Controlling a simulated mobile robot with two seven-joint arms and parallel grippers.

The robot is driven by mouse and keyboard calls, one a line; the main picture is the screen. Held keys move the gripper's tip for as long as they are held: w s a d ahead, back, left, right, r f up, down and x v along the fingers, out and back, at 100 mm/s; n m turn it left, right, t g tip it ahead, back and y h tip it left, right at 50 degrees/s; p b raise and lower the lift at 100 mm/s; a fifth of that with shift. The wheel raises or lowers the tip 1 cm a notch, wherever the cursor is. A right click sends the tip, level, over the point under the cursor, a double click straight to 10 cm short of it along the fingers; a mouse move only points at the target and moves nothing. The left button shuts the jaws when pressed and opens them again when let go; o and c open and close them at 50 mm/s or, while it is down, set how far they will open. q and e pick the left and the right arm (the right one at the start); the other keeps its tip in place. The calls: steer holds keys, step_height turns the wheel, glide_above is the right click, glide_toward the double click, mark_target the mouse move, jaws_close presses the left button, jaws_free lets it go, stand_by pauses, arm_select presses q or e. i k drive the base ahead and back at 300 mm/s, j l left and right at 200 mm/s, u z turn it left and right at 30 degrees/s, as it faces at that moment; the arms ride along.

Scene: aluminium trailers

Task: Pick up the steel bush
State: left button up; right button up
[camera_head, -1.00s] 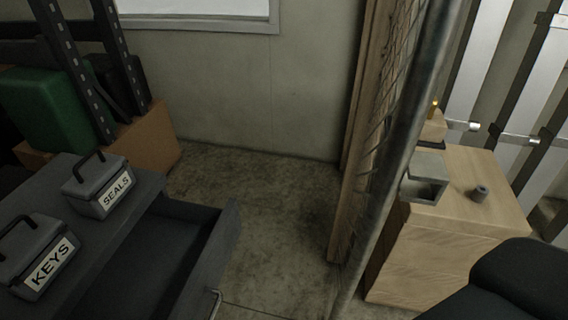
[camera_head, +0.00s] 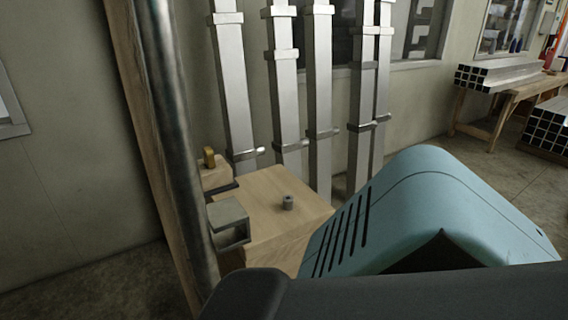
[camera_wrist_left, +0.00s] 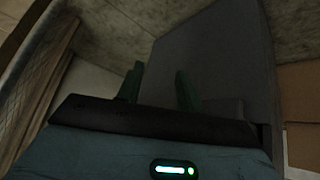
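The steel bush (camera_head: 287,202) is a small grey cylinder with a dark hole in its top. It stands upright on the wooden block (camera_head: 262,196) in the head view, with bare wood around it. My left gripper (camera_wrist_left: 159,78) shows only in its wrist view, where two dark green fingers stand apart with nothing visible between them. The bush is not visible in that view. My right gripper is in neither current view.
A square metal tube piece (camera_head: 228,220) and a small block with a brass-coloured part (camera_head: 209,158) sit left of the bush. A post (camera_head: 178,130) stands at left. Upright aluminium profiles (camera_head: 320,90) stand behind. Tubes lie on a bench (camera_head: 497,75) at right.

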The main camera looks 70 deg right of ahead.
mark_target(289, 200)
steer(key=l+z, duration=0.1)
steer(key=z, duration=1.7)
steer(key=i+l, duration=0.1)
steer(key=l, duration=0.2)
steer(key=i+l, duration=0.1)
steer(key=l, duration=0.2)
steer(key=i+l, duration=0.15)
steer(key=l+z, duration=0.05)
steer(key=l, duration=0.05)
